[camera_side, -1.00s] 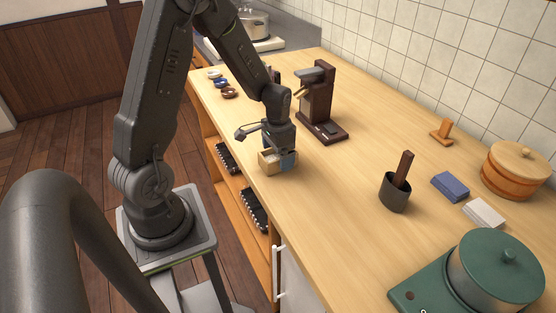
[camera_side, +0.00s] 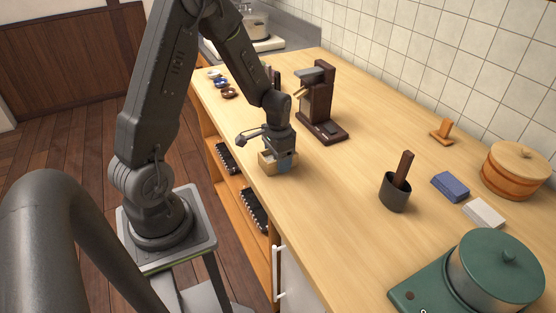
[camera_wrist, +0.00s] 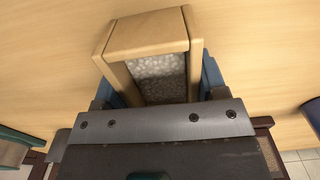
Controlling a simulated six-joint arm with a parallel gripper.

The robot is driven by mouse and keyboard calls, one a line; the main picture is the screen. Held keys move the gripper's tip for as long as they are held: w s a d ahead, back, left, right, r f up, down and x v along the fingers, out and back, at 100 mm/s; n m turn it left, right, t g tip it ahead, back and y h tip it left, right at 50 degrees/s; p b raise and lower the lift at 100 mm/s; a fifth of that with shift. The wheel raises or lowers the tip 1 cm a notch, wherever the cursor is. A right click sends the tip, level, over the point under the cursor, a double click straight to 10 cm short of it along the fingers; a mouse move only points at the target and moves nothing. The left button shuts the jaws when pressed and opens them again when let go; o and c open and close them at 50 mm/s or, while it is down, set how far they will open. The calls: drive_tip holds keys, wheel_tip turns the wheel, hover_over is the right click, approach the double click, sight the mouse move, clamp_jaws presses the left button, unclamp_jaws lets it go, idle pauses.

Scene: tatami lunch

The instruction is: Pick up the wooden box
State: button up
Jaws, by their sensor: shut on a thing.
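The wooden box (camera_side: 265,163) is small, light-coloured and open-topped, and sits near the front edge of the counter in the side view. In the wrist view the wooden box (camera_wrist: 147,34) shows its wooden walls and a pale, speckled filling inside. My gripper (camera_side: 284,163) points down at it. Its blue fingers lie on both sides of the box in the wrist view, where my gripper (camera_wrist: 165,85) is shut on it. The near part of the box is hidden by the gripper body. I cannot tell whether its base is clear of the counter.
A dark brown stand-like device (camera_side: 320,105) stands just behind the gripper. A dark cup (camera_side: 395,193) with a wooden handle stands to the right. Small bowls (camera_side: 221,83) sit at the far left. The counter (camera_side: 335,180) between box and cup is clear.

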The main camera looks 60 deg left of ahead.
sight(273, 157)
drive_tip(key=shift+r, duration=0.55)
drive_tip(key=r, duration=0.2)
drive_tip(key=s+a+r, duration=0.1)
drive_tip(key=r, duration=0.1)
drive_tip(key=s+a+r, duration=0.6)
drive_tip(key=s+a, duration=0.1)
drive_tip(key=s, duration=0.1)
drive_tip(key=w+a, duration=0.6)
drive_tip(key=a, duration=0.5)
drive_tip(key=w+d+f, duration=0.1)
drive_tip(key=w+f, duration=0.1)
drive_tip(key=w, duration=0.1)
drive_tip(key=w+d+f, duration=0.2)
drive_tip(key=w, duration=0.1)
drive_tip(key=w+d+f, duration=0.1)
drive_tip(key=w+f, duration=0.2)
drive_tip(key=w, duration=0.1)
drive_tip(key=shift+d, duration=0.35)
drive_tip(key=shift+f, duration=1.9)
drive_tip(key=shift+f, duration=0.1)
